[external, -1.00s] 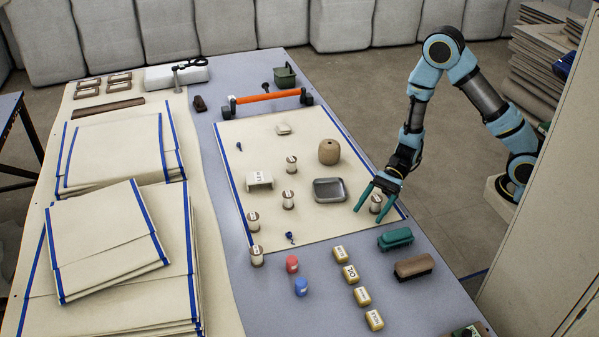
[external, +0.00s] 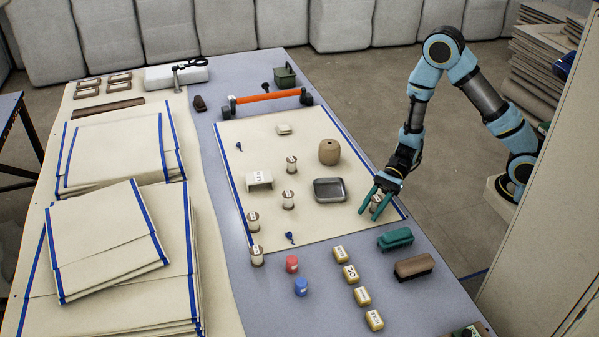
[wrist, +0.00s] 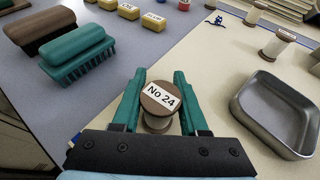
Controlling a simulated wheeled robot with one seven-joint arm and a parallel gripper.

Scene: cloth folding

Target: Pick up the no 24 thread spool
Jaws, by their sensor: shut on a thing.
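The No 24 thread spool (wrist: 159,97) stands upright between the two green fingers of my gripper (wrist: 158,100) in the wrist view. Its brown top carries a white label reading "No 24". In the external view the spool (external: 376,201) is on the right edge of the cream cloth, partly hidden by the fingers of my gripper (external: 373,202). My gripper is shut on the spool. The spool appears to be at the cloth's surface; I cannot tell whether it is lifted.
A grey metal tray (external: 330,190) lies left of my gripper. A green brush (external: 395,238) and a brown brush (external: 413,266) lie in front of it. Other spools (external: 289,199) and a brown ball-like holder (external: 329,151) stand on the cloth. Yellow labelled blocks (external: 351,273) line the front.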

